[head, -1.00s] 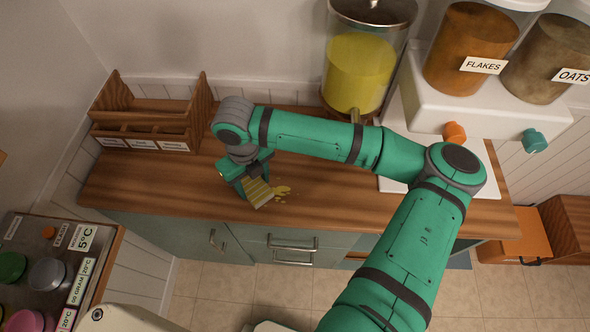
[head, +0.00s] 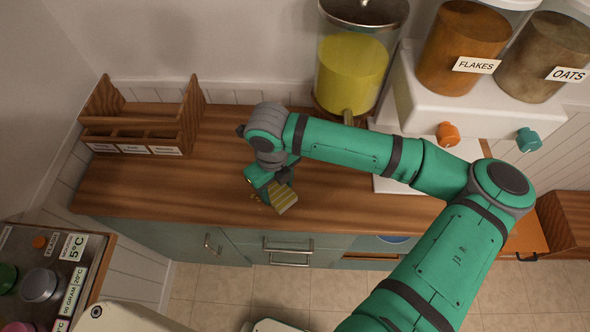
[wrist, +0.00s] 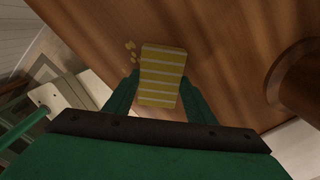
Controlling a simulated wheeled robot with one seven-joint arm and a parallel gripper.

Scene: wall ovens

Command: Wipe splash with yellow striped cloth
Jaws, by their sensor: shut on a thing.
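The yellow striped cloth (head: 284,198) is between the fingers of my gripper (head: 272,186), low over the wooden counter near its front edge. In the wrist view the cloth (wrist: 161,72) shows as a yellow block with white stripes, held between both green fingers (wrist: 158,92). A few small yellow drops of the splash (wrist: 130,50) lie on the wood just left of the cloth. They are tiny in the head view. Whether any splash is under the cloth is hidden. I cannot tell for sure whether the cloth touches the wood.
A wooden organizer (head: 140,135) stands at the counter's back left. A dispenser of yellow liquid (head: 352,70) stands at the back, with its tap above the counter. A white dispenser stand (head: 470,105) is to its right. The counter's left part (head: 150,185) is clear.

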